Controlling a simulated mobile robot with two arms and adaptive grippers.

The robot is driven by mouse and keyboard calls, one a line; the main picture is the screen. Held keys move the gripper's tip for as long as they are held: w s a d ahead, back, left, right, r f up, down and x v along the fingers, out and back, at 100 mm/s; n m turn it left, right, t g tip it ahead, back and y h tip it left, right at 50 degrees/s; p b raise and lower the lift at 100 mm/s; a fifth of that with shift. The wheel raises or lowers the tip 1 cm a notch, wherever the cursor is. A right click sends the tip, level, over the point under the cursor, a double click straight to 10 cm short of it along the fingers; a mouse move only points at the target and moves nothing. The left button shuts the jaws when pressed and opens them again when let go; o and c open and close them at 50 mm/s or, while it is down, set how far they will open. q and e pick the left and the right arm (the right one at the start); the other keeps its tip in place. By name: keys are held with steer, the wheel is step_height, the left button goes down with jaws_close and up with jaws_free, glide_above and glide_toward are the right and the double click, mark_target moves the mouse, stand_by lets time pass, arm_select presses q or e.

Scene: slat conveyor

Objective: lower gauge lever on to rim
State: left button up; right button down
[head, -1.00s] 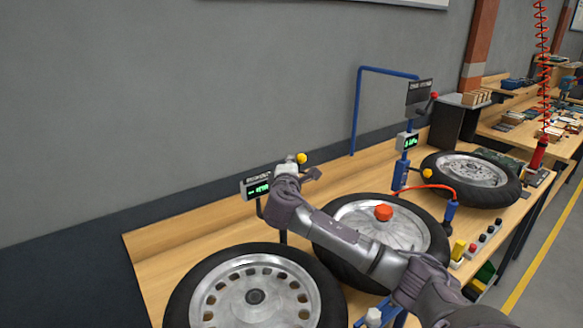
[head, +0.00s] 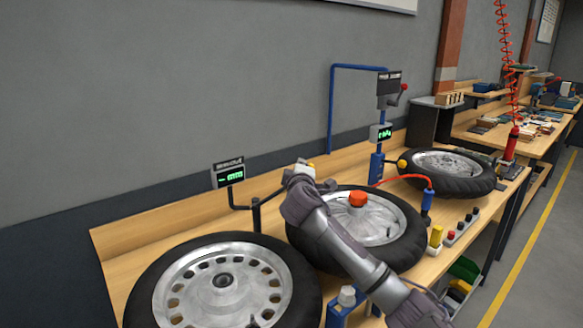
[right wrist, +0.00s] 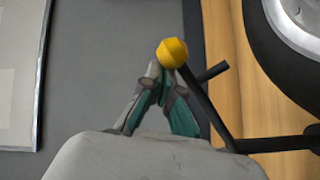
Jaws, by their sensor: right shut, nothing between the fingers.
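The gauge lever is a thin dark rod (right wrist: 208,108) with a yellow ball knob (right wrist: 172,52) at its end, in the right wrist view. The knob also shows, partly hidden, in the head view (head: 311,165). My right gripper (right wrist: 160,72) is shut and empty, its fingertips right at the knob; I cannot tell whether they touch it. In the head view the gripper (head: 299,171) is above the bench, between the gauge display (head: 229,174) and the middle wheel. The front left wheel (head: 223,285) lies flat with its silver rim up. My left gripper is out of view.
The middle wheel (head: 407,240) carries a red cap (head: 358,199) and is partly behind my arm. A third wheel (head: 447,170) lies farther back. A blue post (head: 377,167) with a display and a row of buttons (head: 462,227) stand nearby.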

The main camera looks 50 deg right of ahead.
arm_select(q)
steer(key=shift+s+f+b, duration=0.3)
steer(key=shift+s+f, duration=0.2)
arm_select(e)
steer(key=shift+s+d+f, duration=0.45)
steer(key=shift+f, duration=0.3)
steer(key=v, duration=1.2)
steer(key=w+a+r+m+g+p, duration=0.2)
steer(key=w+a+r+m+p, duration=0.1)
steer(key=w+p, duration=0.25)
arm_select(q)
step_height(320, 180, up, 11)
steer(key=p, duration=0.5)
steer(key=shift+p, duration=0.3)
arm_select(e)
steer(key=w+d+f, duration=0.2)
steer(key=d+f, duration=0.1)
steer(key=d, duration=0.7)
steer(key=shift+d+h, duration=0.3)
